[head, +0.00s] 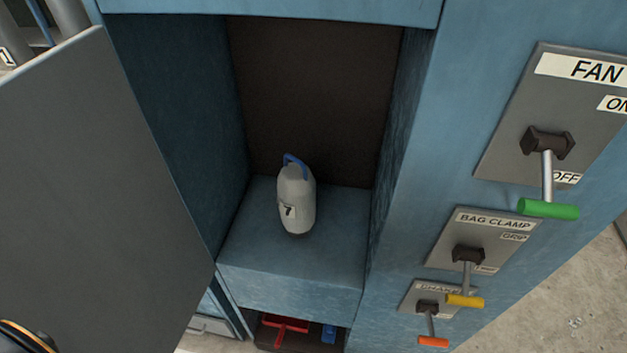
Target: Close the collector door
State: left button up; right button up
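The collector door (95,190) is a large grey panel at the left of the head view. It stands swung open, away from the blue cabinet's opening. Neither of my grippers can be made out in this view.
Right of the opening are a green FAN lever (548,208), a yellow BAG CLAMP lever (465,300) and an orange lever (433,342), all hanging down. Below the compartment is a dark bin (262,335) with red and blue items. Bare concrete floor (560,300) lies at lower right.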

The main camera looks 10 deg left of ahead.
aim_at(101, 251)
jog(key=k+j+z, duration=0.1)
jog(key=j, duration=0.35)
jog(key=k+j, duration=0.25)
jog(key=j, duration=0.2)
jog(key=k+j+z, duration=0.15)
jog(key=j, duration=0.3)
jog(key=k+j+z, duration=0.1)
jog(key=k+j, duration=0.15)
jog(key=j, duration=0.15)
jog(key=k+j, duration=0.25)
jog(key=j, duration=0.15)
jog(key=z, duration=0.05)
